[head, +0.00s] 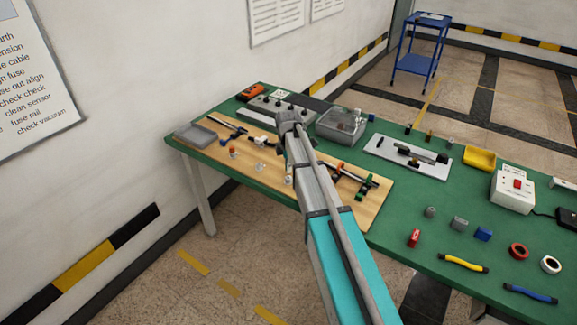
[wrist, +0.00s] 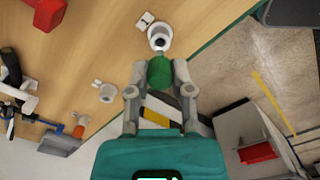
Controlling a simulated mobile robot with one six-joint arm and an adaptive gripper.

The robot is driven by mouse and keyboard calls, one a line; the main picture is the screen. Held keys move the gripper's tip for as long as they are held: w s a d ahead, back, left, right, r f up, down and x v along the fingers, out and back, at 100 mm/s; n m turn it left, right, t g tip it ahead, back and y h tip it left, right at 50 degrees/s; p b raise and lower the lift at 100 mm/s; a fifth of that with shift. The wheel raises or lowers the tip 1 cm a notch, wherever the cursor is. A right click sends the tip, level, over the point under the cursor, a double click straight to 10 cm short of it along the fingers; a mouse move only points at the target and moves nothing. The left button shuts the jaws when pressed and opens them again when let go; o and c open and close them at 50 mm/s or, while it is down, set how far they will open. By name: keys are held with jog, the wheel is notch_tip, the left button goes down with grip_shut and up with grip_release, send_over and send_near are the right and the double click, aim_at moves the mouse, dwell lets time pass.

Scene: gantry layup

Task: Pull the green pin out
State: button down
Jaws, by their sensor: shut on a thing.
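In the wrist view my gripper (wrist: 158,80) is shut on the green pin (wrist: 160,71), whose rounded green body sits between the two fingertips. Just beyond it is a white round holder (wrist: 159,35) with a dark centre, fixed to the wooden board (wrist: 115,40). The dark centre shows past the pin's end; how far the pin stands from the holder is hard to judge. In the head view my arm hides the fingers and the pin. The holder (head: 287,180) shows beside my arm on the board's front part.
A second white holder (wrist: 106,93) and an orange pin (wrist: 79,131) stand in line along the board. The green table (head: 400,215) carries a clear-lidded box (head: 341,125), a grey tray (head: 196,134), a yellow bin (head: 480,159) and several loose parts. The floor in front is free.

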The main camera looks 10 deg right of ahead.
jog(key=shift+r+p, duration=1.35)
jog(key=shift+r, duration=0.2)
